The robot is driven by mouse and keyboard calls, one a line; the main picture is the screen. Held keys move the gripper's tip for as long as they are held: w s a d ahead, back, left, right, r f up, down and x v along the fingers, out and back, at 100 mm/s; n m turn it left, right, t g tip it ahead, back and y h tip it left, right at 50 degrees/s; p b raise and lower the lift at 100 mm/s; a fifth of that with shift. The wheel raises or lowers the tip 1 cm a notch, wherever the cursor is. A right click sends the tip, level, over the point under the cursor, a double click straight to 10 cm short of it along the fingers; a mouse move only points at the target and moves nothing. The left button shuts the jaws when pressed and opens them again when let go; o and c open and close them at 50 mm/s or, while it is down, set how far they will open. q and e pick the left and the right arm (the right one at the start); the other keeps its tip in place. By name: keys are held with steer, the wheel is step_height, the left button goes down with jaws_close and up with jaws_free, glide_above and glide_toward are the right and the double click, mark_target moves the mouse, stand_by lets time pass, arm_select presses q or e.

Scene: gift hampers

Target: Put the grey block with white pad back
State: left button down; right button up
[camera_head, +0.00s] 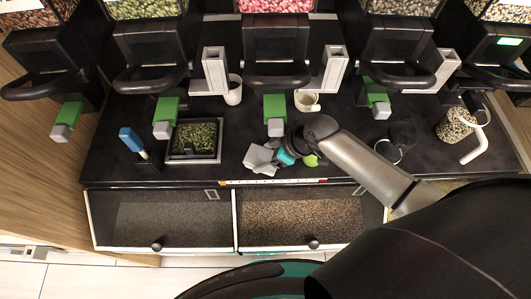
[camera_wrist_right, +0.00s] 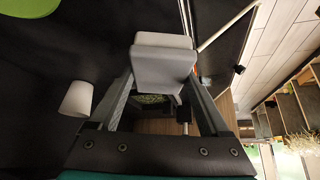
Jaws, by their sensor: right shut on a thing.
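The grey block with a white pad (camera_head: 258,160) is held by my right gripper (camera_head: 274,157) above the front part of the dark counter. In the right wrist view the block (camera_wrist_right: 160,72) sits between the two fingers, its paler pad part at the far end. The fingers are shut on it. The gripper points left in the head view, and the block looks slightly tilted. Whether it touches the counter I cannot tell. My left gripper is not in view.
A tray of green pieces (camera_head: 194,158) and a blue-handled tool (camera_head: 132,141) stand left of the block. White cups (camera_head: 233,94) (camera_head: 307,102) stand behind. Dispensers with green-and-grey levers (camera_head: 275,112) line the back. A jar (camera_head: 456,126) and dark mug (camera_head: 402,133) are right. Two grain-filled drawers (camera_head: 236,222) lie in front.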

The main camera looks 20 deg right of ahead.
mark_target(271, 152)
steer(key=shift+w+d, duration=0.25)
steer(key=shift+w, duration=0.85)
steer(key=shift+w+f+b, duration=0.1)
steer(key=shift+f+b, duration=0.25)
steer(key=shift+f, duration=1.4)
steer(key=shift+f, duration=0.1)
steer(key=o, duration=1)
steer(key=shift+d+r, duration=0.1)
steer(key=shift+r, duration=0.1)
steer(key=p+v, duration=0.2)
steer(key=v, duration=1)
steer(key=shift+f, duration=0.1)
